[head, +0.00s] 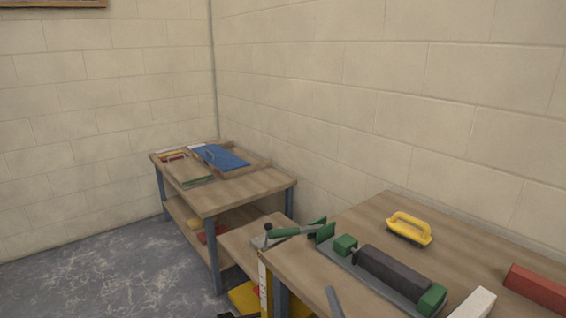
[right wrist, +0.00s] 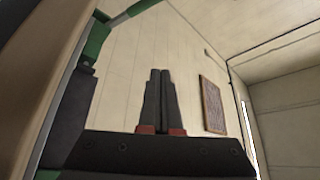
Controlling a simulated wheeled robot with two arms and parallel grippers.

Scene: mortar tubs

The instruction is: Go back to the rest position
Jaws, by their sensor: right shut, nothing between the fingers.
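My right gripper (right wrist: 159,73) shows in the right wrist view with its two dark fingers together and nothing between them. I cannot make it out in the head view. In the right wrist view a long tool with green parts (right wrist: 98,42) and a dark block (right wrist: 72,112) runs close along the left side. It looks like the grey, green and dark tool (head: 395,270) on the near table (head: 310,262) in the head view. My left gripper is not in view.
A yellow float (head: 409,228), a red brick (head: 537,289) and a white block (head: 473,303) lie on the near table. A far table (head: 245,190) holds a blue board (head: 220,157) and smaller items. Open floor (head: 100,275) is at the left. Block walls stand behind.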

